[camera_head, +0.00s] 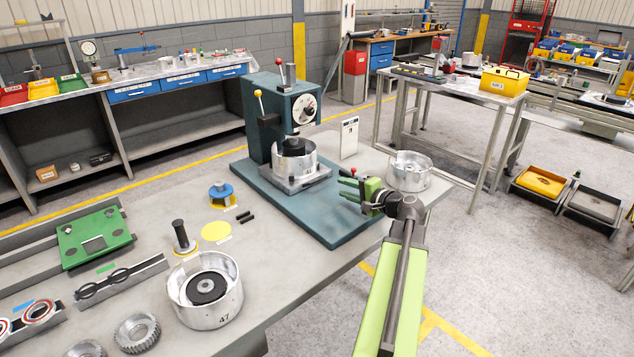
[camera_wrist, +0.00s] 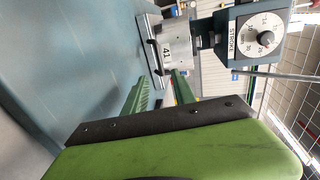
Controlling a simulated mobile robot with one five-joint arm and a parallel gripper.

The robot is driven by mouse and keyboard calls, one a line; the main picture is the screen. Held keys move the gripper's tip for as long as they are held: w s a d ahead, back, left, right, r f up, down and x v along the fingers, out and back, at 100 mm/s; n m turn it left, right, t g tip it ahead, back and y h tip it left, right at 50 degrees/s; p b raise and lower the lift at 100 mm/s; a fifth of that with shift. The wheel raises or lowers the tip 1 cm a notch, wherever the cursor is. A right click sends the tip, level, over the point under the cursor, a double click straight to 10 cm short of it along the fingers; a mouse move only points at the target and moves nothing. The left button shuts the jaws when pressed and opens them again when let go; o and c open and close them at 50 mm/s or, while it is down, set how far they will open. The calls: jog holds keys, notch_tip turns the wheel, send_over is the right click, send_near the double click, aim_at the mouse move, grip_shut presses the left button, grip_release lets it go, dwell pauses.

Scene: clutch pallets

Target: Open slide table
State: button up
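The slide table (camera_head: 310,184) is a grey plate low on the teal press base (camera_head: 350,232), under the press head. A silver drum (camera_head: 295,158) sits on it, below the ram. In the wrist view the slide table (camera_wrist: 150,48) shows edge-on beside the drum (camera_wrist: 175,52), which is marked 41. My gripper (camera_head: 348,189) has green fingers and is right of the slide table, pointing toward it. The head view does not show clear contact with the slide table.
The press (camera_head: 285,115) has a dial and levers. A second silver drum (camera_head: 408,171) stands right of my gripper. A white card (camera_head: 349,137) stands behind. Another drum (camera_head: 205,290), a green fixture (camera_head: 93,240) and gears fill the bench's left front.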

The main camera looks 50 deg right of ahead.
aim_at(319, 179)
jog(key=b+x, duration=0.2)
jog(key=x, duration=1.1)
jog(key=shift+a+f, duration=0.1)
grip_shut()
dwell(0.7)
